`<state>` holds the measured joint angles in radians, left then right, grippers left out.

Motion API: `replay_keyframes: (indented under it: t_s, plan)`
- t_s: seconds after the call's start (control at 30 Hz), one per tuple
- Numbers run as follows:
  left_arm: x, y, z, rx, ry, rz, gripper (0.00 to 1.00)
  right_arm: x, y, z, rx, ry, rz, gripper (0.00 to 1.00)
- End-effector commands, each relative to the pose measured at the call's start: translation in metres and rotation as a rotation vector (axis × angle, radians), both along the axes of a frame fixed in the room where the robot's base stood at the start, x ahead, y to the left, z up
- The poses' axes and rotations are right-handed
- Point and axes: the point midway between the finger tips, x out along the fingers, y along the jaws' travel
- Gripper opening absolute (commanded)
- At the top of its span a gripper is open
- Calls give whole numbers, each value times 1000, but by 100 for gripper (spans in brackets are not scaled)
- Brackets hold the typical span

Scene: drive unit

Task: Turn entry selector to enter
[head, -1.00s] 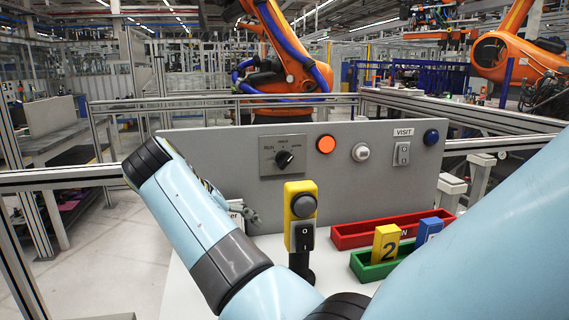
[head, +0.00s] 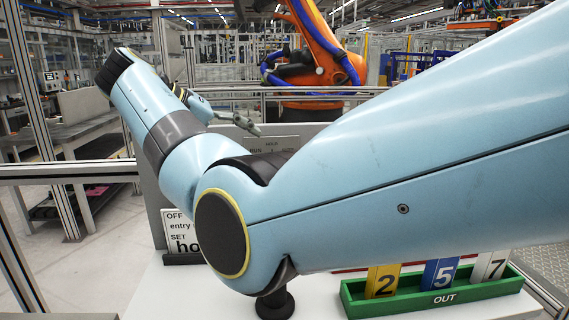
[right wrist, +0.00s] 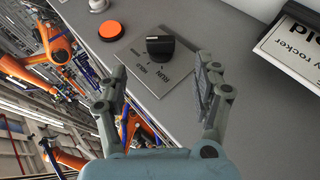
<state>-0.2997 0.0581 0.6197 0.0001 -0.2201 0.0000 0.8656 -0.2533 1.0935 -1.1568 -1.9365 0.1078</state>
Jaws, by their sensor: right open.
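The selector plate (right wrist: 150,62), grey with a black knob (right wrist: 160,46), shows in the right wrist view. RUN and HOLD can be read on it; which mark the knob points to I cannot tell. In the head view only the top of the plate (head: 272,142) shows, as my arm hides the knob. My right gripper (head: 238,122) is near the panel's top edge, left of the plate. In the right wrist view my right gripper (right wrist: 162,72) is open and empty, its fingers spread toward the plate, the knob beyond the fingertips. My left gripper is not in view.
An orange button (right wrist: 110,30) and a white button (right wrist: 97,5) are on the panel beside the plate. A sign card (head: 184,232) stands at the panel's left. A green tray (head: 440,298) with numbered blocks is at front right. My arm covers much of the panel.

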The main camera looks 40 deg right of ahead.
Motion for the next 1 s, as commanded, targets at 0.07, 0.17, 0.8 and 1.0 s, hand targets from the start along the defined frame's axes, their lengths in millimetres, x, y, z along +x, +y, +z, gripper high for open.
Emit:
replay_keyframes:
  t_s: [0.07, 0.17, 0.8, 1.0]
  plan:
    - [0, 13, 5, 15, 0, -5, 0, -1, -10, -6, -1, 3, -2, 67]
    - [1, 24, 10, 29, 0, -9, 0, -2, -25, -18, -2, 3, -2, 67]
    - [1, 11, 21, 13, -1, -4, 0, -4, -80, -63, 1, 0, -1, 67]
    - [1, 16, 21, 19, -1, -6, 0, -4, -79, -63, 1, 0, 0, 57]
